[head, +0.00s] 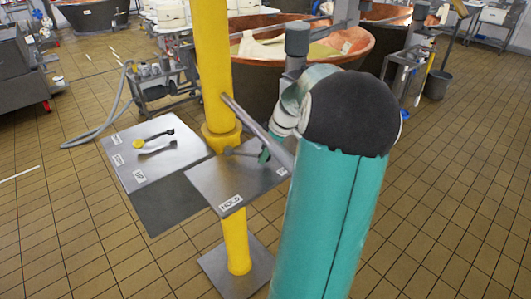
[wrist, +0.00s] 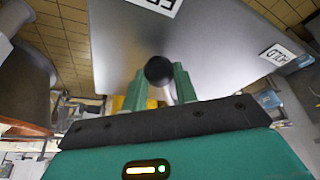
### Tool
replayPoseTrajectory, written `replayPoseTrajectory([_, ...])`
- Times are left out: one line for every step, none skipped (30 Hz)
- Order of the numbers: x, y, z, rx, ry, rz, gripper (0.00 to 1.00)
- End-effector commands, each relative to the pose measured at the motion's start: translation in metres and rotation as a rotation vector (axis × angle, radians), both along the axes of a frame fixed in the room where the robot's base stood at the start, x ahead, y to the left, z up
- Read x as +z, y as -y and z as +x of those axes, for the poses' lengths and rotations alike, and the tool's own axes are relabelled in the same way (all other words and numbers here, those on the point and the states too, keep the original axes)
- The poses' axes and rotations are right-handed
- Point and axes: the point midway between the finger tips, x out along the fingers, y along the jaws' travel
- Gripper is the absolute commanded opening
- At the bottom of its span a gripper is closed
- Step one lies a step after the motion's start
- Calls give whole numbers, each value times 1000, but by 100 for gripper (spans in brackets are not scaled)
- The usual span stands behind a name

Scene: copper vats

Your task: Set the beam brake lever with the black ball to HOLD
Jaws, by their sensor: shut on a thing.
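The yellow post (head: 213,70) carries a grey metal plate (head: 205,183) with a HOLD label (head: 231,202) at its front edge. A thin lever (head: 243,153) runs right from the post's collar over the plate to my gripper (head: 265,156). In the wrist view the black ball (wrist: 159,71) sits between the teal fingers of my gripper (wrist: 160,82), which is shut on it. The ball is apart from the HOLD label (wrist: 278,57), which lies to its right. Another label (wrist: 155,4) is cut off at the top. My gripper hides the ball in the head view.
A grey sloped bar (head: 258,130) passes just above the plate. A second panel (head: 150,150) to the left has two dark handles, one with a yellow ball (head: 138,144), and an UP label. A copper vat (head: 345,62) stands behind. Tiled floor is free in front and right.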

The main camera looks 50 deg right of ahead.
Motion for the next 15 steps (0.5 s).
replayPoseTrajectory([0, 0, 0, -1, 0, 0, 0])
replayPoseTrajectory([0, 0, 0, -2, 0, 0, 0])
replayPoseTrajectory([1, -1, 0, -10, 0, -1, 0])
replayPoseTrajectory([1, -3, -1, -19, -1, -1, 0])
replayPoseTrajectory([1, -5, -1, -32, -1, -1, 0])
replayPoseTrajectory([1, -8, -2, -54, -2, 0, 0])
replayPoseTrajectory([1, -11, -2, -74, -2, -2, 0])
replayPoseTrajectory([1, -14, -3, -97, -2, -2, 0])
replayPoseTrajectory([1, -18, -4, -130, -1, -2, 0])
replayPoseTrajectory([1, -21, -5, -152, -2, -2, 0])
replayPoseTrajectory([1, -23, -5, -176, -3, -2, 0])
replayPoseTrajectory([1, -27, -6, -204, -2, -2, 0])
replayPoseTrajectory([1, -29, -6, -222, -2, -1, 0])
replayPoseTrajectory([1, -31, -7, -239, -2, 0, 0])
replayPoseTrajectory([1, -32, -7, -256, -1, -1, 0])
